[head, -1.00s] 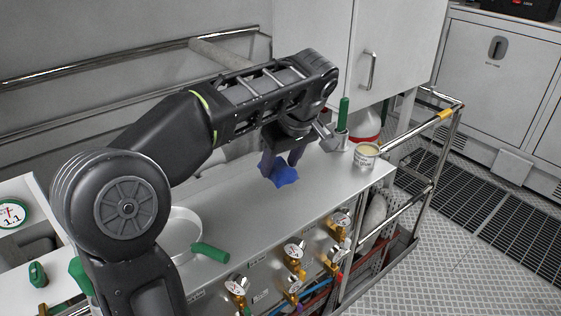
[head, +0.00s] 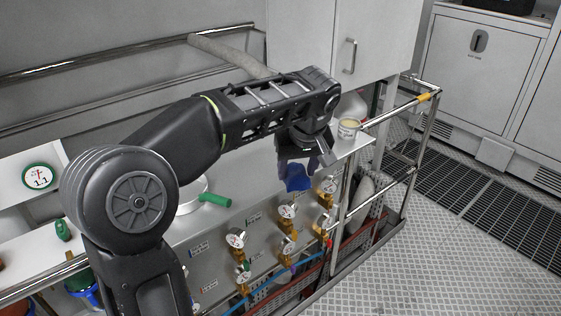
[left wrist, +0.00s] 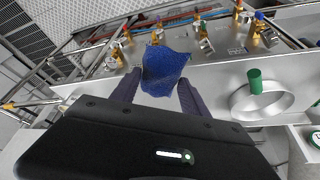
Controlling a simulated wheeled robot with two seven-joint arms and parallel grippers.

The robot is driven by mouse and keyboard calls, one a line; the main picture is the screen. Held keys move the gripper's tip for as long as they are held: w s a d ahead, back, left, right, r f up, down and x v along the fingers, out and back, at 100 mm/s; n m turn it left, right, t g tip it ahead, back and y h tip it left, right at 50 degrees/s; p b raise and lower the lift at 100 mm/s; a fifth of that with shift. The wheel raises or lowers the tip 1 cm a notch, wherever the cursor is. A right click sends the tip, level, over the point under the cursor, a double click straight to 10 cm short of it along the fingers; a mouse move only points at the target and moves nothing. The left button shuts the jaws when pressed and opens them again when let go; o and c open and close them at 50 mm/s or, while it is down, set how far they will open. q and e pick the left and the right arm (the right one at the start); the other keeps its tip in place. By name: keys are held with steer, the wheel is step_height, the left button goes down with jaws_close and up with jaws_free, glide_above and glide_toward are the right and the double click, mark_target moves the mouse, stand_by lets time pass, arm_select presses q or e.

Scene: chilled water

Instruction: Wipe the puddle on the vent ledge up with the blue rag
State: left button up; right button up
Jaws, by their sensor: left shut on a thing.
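My left gripper (head: 294,165) points down and is shut on the blue rag (head: 298,182), which hangs crumpled below the fingers. In the head view the rag overlaps the front edge of the metal ledge (head: 245,170), above the valve panel. Whether it touches the ledge cannot be told. The left wrist view shows the rag (left wrist: 165,66) spread between the two dark fingers of the left gripper (left wrist: 159,84). I cannot make out a puddle in either view. My left arm covers part of the ledge. My right gripper is not in view.
A white strainer-like ring with a green handle (head: 214,200) lies on the ledge's left part. A can (head: 348,129) stands at its right end. Gauges and brass valves (head: 287,211) line the front panel. A metal railing (head: 400,107) runs at the right, with open floor beyond.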

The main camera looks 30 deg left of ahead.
mark_target(310, 180)
arm_select(q)
steer(key=f+m, duration=0.1)
steer(key=w+d+f, duration=0.1)
steer(key=w+d+f+m, duration=0.1)
steer(key=shift+w+d+f+m+t+h, duration=0.1)
steer(key=shift+d+f+m+t+h, duration=0.05)
steer(key=shift+f+m+t+h, duration=0.2)
steer(key=s+d+f+m+h, duration=0.2)
steer(key=d+f+m, duration=0.4)
steer(key=d+f, duration=0.5)
step_height(310, 180, down, 3)
steer(key=shift+d+r+m+t, duration=0.1)
steer(key=shift+d+m+t, duration=0.1)
steer(key=shift+m+t, duration=0.2)
steer(key=shift+h, duration=0.25)
